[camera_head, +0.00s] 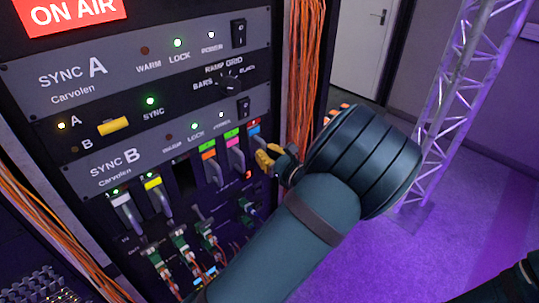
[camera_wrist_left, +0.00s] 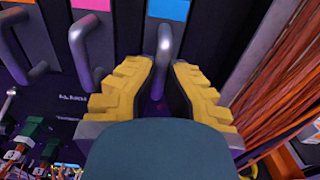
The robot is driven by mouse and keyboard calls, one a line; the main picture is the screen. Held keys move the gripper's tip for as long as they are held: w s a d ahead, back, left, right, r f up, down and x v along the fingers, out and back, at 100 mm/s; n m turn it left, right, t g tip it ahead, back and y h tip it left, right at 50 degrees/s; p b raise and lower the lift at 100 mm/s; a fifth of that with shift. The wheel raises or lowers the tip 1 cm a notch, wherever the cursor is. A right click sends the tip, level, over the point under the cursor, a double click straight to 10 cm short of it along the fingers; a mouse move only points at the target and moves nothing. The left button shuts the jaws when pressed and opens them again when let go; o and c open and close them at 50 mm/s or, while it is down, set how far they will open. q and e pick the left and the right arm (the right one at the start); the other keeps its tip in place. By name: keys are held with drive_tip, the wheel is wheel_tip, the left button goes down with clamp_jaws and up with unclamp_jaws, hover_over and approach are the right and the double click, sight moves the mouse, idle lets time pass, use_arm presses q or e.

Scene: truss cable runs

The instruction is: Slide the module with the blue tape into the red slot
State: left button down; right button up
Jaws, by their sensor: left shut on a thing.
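The module with blue tape (camera_head: 254,128) is at the right end of the module row, below the SYNC B panel. A small red mark (camera_head: 252,121) shows just above its tape. I cannot tell how deep the module sits. In the left wrist view its blue tape (camera_wrist_left: 168,10) is at the top, with a grey handle (camera_wrist_left: 164,45) below. My left gripper (camera_head: 268,157) has yellow fingers, which also show in the left wrist view (camera_wrist_left: 160,88). They are shut around the lower part of this handle. My arm hides the area to its lower right. My right gripper is not in view.
Modules with pink tape (camera_head: 232,143) and orange tape (camera_head: 208,156) stand to the left. An empty dark slot (camera_head: 184,180) separates them from the yellow-taped module (camera_head: 153,185). Orange cables (camera_head: 303,70) hang right of the rack. Plugs (camera_head: 181,244) sit below. A truss (camera_head: 445,110) stands at right.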

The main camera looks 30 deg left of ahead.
use_arm(q)
drive_tip(key=shift+w+a, duration=0.1)
drive_tip(key=shift+a, duration=0.1)
drive_tip(key=c, duration=1.1)
unclamp_jaws()
drive_tip(key=shift+a, duration=0.15)
drive_tip(key=shift+o, duration=0.2)
drive_tip(key=v, duration=1.2)
